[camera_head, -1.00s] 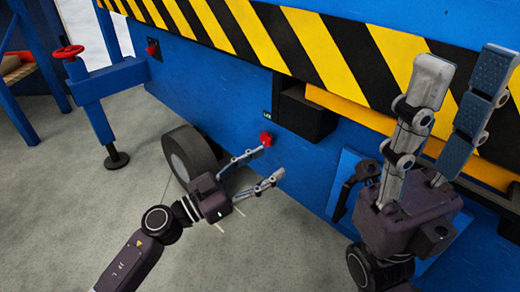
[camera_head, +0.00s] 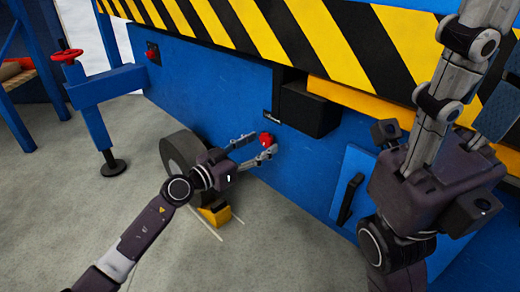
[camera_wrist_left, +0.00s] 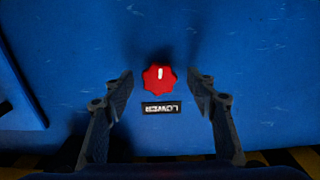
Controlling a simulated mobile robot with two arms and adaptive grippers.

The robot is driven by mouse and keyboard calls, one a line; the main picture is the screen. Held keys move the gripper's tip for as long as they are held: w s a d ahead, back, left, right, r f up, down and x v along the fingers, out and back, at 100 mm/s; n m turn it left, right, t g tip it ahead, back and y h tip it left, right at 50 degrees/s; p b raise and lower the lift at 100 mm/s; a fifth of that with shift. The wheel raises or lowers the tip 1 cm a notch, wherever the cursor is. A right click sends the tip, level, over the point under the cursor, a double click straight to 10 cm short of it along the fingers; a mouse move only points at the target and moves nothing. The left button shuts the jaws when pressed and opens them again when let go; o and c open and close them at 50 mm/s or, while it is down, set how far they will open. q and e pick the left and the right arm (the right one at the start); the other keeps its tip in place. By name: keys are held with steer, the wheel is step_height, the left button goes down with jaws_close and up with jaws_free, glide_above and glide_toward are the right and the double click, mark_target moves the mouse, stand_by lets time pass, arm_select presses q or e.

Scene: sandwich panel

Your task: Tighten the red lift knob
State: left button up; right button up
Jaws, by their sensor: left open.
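A red lobed knob (camera_head: 266,138) sits on the blue panel below the black box. In the left wrist view the red knob (camera_wrist_left: 159,77) has a white mark, and a black label (camera_wrist_left: 161,107) beside it reads LOWER, upside down. My left gripper (camera_head: 262,146) is open at the knob, and in the left wrist view its fingers (camera_wrist_left: 160,86) stand on either side with gaps. No contact shows. Another small red knob (camera_head: 152,50) is at the panel's upper left; its label cannot be read. My right gripper (camera_head: 490,75) is raised at the right, fingers apart, tips partly cut off.
A black box (camera_head: 310,108) juts out above the knob. A dark wheel (camera_head: 182,152) and a yellow block (camera_head: 216,214) are by my left forearm. A blue leg with a red handwheel (camera_head: 67,56) stands at left. A black handle (camera_head: 350,198) is on the panel. Grey floor is open.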

arm_select(q)
steer(key=shift+w+d, duration=0.15)
steer(key=shift+d, duration=0.05)
steer(key=c, duration=1.1)
steer(key=shift+c, duration=0.2)
